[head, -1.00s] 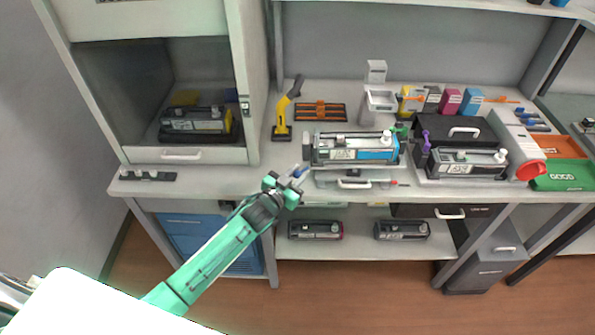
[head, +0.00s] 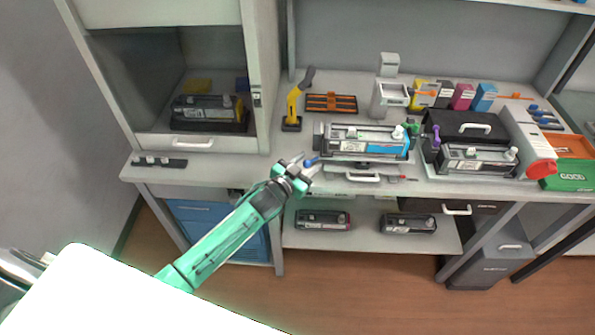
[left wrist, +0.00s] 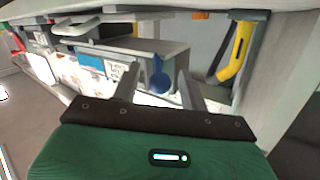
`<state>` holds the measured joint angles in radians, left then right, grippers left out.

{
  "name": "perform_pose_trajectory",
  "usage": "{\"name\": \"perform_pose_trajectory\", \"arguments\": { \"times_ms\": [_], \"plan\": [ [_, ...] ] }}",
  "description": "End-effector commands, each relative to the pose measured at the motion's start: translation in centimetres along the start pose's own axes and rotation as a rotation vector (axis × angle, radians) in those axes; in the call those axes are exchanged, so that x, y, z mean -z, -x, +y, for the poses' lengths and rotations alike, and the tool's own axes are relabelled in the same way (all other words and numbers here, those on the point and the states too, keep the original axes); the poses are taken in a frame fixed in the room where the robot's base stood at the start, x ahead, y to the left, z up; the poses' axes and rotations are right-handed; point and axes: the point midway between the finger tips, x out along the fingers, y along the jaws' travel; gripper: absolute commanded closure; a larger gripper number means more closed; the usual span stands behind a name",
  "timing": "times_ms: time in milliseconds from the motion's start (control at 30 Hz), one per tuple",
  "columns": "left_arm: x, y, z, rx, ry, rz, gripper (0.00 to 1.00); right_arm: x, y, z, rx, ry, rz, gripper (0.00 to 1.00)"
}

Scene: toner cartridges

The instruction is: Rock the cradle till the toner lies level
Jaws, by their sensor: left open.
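The cradle (head: 345,164) stands at the front edge of the bench and holds a grey toner cartridge (head: 365,140) with a cyan label. A lever with a blue knob (head: 311,161) sticks out at the cradle's left end. My left gripper (head: 306,164) is open at the knob, one finger to each side of it in the picture. In the left wrist view the blue knob (left wrist: 160,82) shows between the open fingers; contact cannot be told. The toner inside is too small to judge. My right gripper is not in view.
A yellow-handled tool (head: 293,107) and a black-orange rack (head: 331,103) stand behind. Another cartridge (head: 477,157) sits to the right, near a purple lever. A cabinet (head: 263,85) with a cartridge inside is at left. More cartridges lie on the lower shelf (head: 375,238).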

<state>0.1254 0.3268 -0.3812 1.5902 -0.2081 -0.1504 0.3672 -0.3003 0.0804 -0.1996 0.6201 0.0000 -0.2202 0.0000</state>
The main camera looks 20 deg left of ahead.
Motion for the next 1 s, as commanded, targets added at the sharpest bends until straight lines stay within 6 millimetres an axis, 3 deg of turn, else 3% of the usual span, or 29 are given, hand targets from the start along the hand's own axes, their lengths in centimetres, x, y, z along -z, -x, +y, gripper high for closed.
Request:
{"name": "perform_pose_trajectory", "arguments": {
  "times_ms": [167, 633, 800, 1000],
  "plan": [
    [-0.3, 2.2, 0.1, -0.001, 0.000, -0.002, 0.56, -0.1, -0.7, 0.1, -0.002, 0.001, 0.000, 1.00],
    [-0.3, 10.9, 0.1, -0.001, -0.001, -0.002, 0.56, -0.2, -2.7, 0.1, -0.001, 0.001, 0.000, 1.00],
    [-0.2, 12.7, 0.0, -0.001, -0.001, 0.000, 0.56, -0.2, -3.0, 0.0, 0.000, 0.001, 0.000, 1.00],
    [0.0, 13.5, 0.0, 0.000, -0.001, 0.001, 0.56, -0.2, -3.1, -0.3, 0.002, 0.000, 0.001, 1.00]
  ]
}}
